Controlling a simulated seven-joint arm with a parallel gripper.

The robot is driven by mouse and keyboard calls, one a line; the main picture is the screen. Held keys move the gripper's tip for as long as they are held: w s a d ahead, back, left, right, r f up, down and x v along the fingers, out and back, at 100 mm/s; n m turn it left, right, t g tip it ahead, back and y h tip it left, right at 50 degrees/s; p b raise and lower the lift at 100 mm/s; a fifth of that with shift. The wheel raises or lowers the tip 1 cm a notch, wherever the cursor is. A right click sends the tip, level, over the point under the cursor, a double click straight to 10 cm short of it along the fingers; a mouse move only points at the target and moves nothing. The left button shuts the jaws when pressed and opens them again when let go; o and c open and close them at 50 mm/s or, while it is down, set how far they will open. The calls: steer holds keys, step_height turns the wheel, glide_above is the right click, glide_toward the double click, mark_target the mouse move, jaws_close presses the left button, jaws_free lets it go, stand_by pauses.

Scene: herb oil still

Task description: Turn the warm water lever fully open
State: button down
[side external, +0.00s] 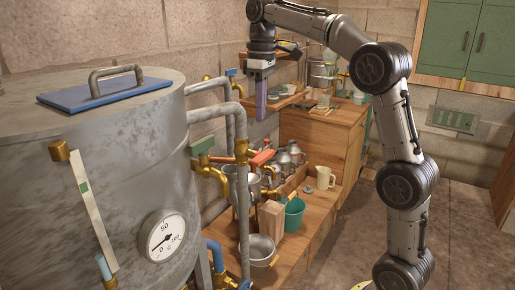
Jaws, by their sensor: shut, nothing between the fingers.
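Several valve levers sit on the pipes beside the big grey tank (95,165). An orange-red lever (262,158) is on a brass valve in the middle. A green lever (201,147) is on a brass valve near the tank wall, and a small blue lever (231,72) is higher up. No label shows which lever is for warm water. My gripper (260,117) points straight down, shut and empty. In the picture it is above the orange-red lever, apparently apart from it; the depth between them is hard to tell.
Grey pipes (241,200) rise between the tank and the bench. A steel pot (261,250), a teal bucket (294,214), a cream mug (325,177) and metal jugs crowd the wooden bench (310,240). A wall shelf (285,102) is close to my gripper. The floor at right is mostly open.

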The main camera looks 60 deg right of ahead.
mark_target(254, 161)
steer(key=f, duration=0.3)
steer(key=f+m, duration=0.1)
steer(key=f, duration=0.3)
steer(key=w+f+m, duration=0.1)
steer(key=f, duration=0.3)
steer(key=shift+d, duration=0.1)
stand_by(0.3)
steer(key=shift+a+f+h, duration=0.2)
steer(key=shift+a+h, duration=0.05)
steer(key=shift+h, duration=0.55)
steer(key=shift+a+f+h, duration=0.2)
steer(key=shift+a+h, duration=0.05)
steer(key=shift+h, duration=0.35)
steer(key=shift+a+f+h, duration=0.2)
steer(key=shift+h, duration=0.4)
steer(key=h, duration=0.1)
steer(key=f+h, duration=0.1)
steer(key=h, duration=0.1)
steer(key=shift+a+f+h, duration=0.15)
steer(key=shift+a+h, duration=0.15)
steer(key=shift+f, duration=0.1)
steer(key=shift+d+f, duration=0.15)
steer(key=shift+f, duration=0.75)
steer(key=shift+d+f, duration=0.15)
steer(key=shift+f, duration=0.75)
steer(key=shift+d+f, duration=0.1)
steer(key=shift+f, duration=0.05)
